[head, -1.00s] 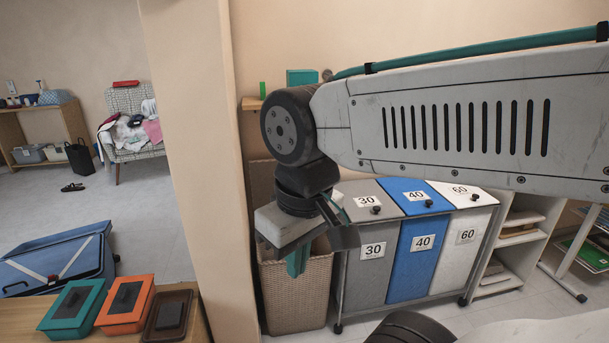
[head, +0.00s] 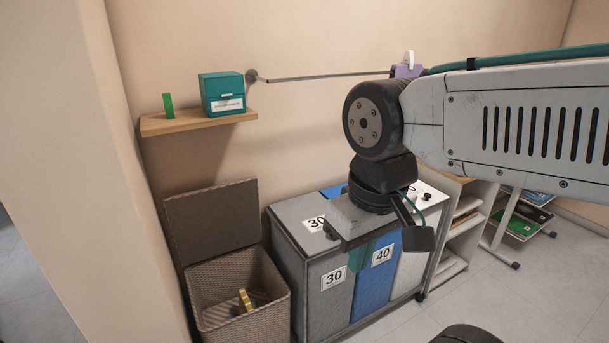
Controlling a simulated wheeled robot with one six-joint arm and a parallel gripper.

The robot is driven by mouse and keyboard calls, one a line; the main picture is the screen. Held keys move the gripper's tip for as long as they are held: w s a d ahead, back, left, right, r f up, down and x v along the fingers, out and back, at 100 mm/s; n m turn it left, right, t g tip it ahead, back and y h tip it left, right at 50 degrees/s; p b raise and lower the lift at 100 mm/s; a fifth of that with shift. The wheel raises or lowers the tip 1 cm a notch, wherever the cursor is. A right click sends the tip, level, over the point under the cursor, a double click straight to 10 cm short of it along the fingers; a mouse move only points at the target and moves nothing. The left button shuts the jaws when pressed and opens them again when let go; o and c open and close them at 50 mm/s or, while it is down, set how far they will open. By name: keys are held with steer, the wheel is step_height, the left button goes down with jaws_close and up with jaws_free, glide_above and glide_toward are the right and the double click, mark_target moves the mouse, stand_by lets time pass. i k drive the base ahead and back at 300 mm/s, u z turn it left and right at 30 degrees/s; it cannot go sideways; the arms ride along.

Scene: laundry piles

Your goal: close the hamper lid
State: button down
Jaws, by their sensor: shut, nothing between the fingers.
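The woven hamper (head: 245,323) stands in the lower left of the head view, between the wall corner and the sorting bins. Its brown lid (head: 212,218) is up, leaning back near the wall. Something yellow and some darker items (head: 246,300) show inside the hamper. My gripper (head: 385,245) is to the right of the hamper, in front of the sorting bins in the picture. It is shut and empty, and its fingertips are partly hidden.
Sorting bins (head: 309,265) labelled 30 and 40 stand right beside the hamper. A wooden shelf (head: 195,123) with a teal box (head: 222,93) hangs above it. A wall rod (head: 330,76) runs to the right. A white shelf unit (head: 462,225) stands further right. The floor in front is clear.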

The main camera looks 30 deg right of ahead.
mark_target(204, 223)
steer(key=z, duration=0.3)
steer(key=i, duration=1.1)
steer(key=u, duration=0.25)
